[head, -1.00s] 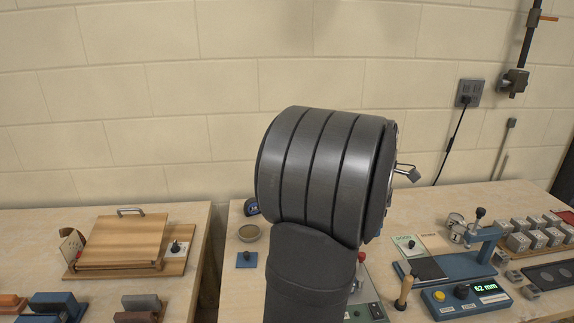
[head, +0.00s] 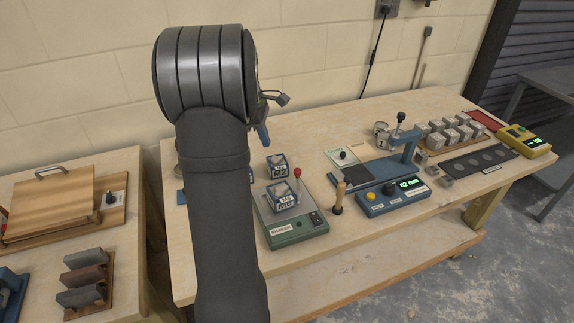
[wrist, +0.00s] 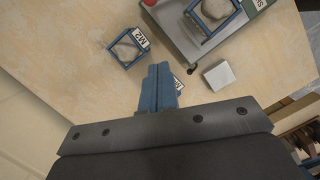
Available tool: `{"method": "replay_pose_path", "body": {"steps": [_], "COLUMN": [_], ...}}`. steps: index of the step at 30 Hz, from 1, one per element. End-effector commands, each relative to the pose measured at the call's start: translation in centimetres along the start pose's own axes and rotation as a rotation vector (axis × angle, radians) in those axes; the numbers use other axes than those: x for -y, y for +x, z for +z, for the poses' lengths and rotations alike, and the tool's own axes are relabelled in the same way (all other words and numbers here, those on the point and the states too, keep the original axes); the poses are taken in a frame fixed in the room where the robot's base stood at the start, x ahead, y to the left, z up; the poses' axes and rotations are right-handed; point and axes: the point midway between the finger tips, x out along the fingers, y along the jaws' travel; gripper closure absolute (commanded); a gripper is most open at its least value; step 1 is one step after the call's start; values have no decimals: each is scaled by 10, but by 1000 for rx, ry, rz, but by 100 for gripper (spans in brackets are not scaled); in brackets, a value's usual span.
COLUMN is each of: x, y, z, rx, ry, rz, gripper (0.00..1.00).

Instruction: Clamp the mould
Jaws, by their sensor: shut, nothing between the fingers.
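One blue-framed mould (head: 283,200) with grey-white mortar and a label sits on the green machine (head: 298,236). It also shows at the top of the wrist view (wrist: 212,14). A red-knobbed post (head: 297,174) stands beside it; whether it bears on the mould I cannot tell. A second blue mould (head: 278,167) stands on the bench behind the machine and shows, labelled, in the wrist view (wrist: 128,48). My gripper (wrist: 158,68) is shut and empty, its blue fingers together over the bench, apart from both moulds. A label behind the fingers is partly hidden.
A pale block (wrist: 218,76) lies beside the machine in the wrist view. A wooden-handled tool (head: 339,196) stands right of the machine, near a blue gauge (head: 392,196) reading 62 mm. Grey cubes (head: 458,130) fill the back right. My arm hides the bench's left part.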

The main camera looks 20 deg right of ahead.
Motion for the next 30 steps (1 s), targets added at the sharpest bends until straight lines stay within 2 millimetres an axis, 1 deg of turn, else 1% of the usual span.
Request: {"method": "replay_pose_path", "body": {"steps": [7,11,14,26,30], "x": [0,0,0,1,0], "y": [0,5,18,101,107], "z": [0,0,0,0,22], "rx": [0,0,0,-1,-1], "ry": [0,0,-1,-1,3], "rz": [0,-2,-2,-5,-1], "gripper": [100,100,100,100,100]}}
